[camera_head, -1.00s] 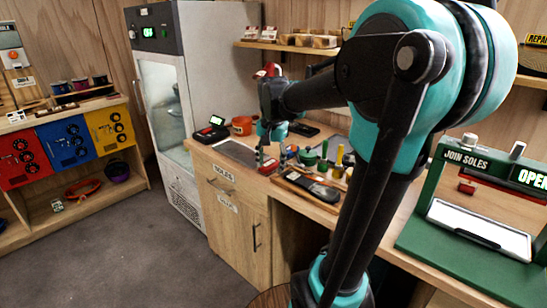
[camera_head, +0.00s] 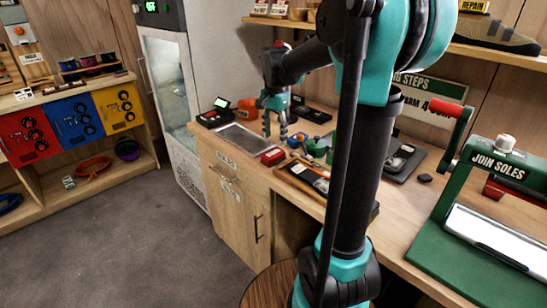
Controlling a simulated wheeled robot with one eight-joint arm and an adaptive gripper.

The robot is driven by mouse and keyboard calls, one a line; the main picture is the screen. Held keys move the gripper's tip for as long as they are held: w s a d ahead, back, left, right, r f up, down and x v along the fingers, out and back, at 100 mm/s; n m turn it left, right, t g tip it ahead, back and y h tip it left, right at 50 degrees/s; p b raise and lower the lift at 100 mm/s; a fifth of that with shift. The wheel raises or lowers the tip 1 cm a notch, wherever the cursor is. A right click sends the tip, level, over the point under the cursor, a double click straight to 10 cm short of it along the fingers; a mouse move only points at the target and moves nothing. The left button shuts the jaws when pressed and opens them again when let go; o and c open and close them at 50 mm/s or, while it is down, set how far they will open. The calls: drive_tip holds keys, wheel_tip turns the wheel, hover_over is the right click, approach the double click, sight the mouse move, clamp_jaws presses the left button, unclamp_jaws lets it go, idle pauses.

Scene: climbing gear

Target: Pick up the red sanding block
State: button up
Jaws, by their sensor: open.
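The red sanding block (camera_head: 273,156) appears to be the small red block on the wooden workbench, at the right edge of the grey metal plate. My gripper (camera_head: 275,136) points down behind and above it in the picture. Its two dark fingers are apart, and nothing shows between them. I see a gap between the fingertips and the block, but cannot tell the exact height.
The grey plate (camera_head: 242,139) lies left of the block. A tray of tools (camera_head: 303,177) is close on its right, with several small coloured items behind. A green sole press (camera_head: 490,215) stands at the right. A fridge (camera_head: 170,85) stands left of the bench.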

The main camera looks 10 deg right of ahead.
sight(273, 153)
drive_tip(key=f, duration=0.8)
drive_tip(key=shift+a, duration=0.25)
drive_tip(key=c, duration=0.9)
drive_tip(key=shift+r, duration=0.2)
wheel_tip(273, 153, up, 20)
drive_tip(key=shift+f, duration=0.15)
